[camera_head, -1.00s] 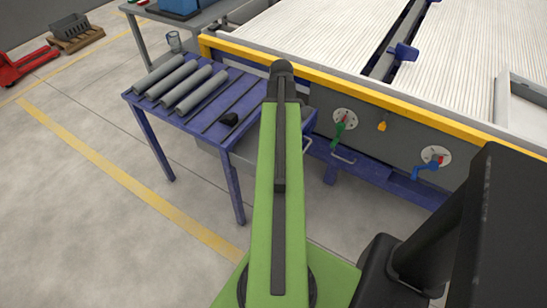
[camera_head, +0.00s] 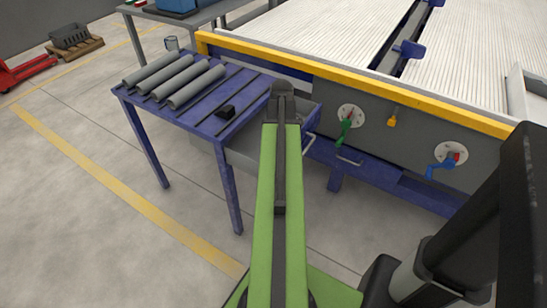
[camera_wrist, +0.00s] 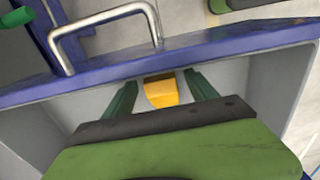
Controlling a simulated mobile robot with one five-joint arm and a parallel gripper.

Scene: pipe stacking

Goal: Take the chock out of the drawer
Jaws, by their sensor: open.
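A yellow chock (camera_wrist: 160,92) lies inside the open drawer in the wrist view, near the drawer's blue front (camera_wrist: 215,48). My gripper (camera_wrist: 160,82) is open, with one green finger on each side of the chock and visible gaps between. The chock's lower part is hidden by the dark gripper body. In the head view the grey drawer (camera_head: 245,157) sticks out below the blue table, and my green arm hides the gripper and chock.
A metal handle (camera_wrist: 103,20) is on the drawer front. Green (camera_head: 345,131) and blue (camera_head: 442,164) valve levers are on the machine's side panel.

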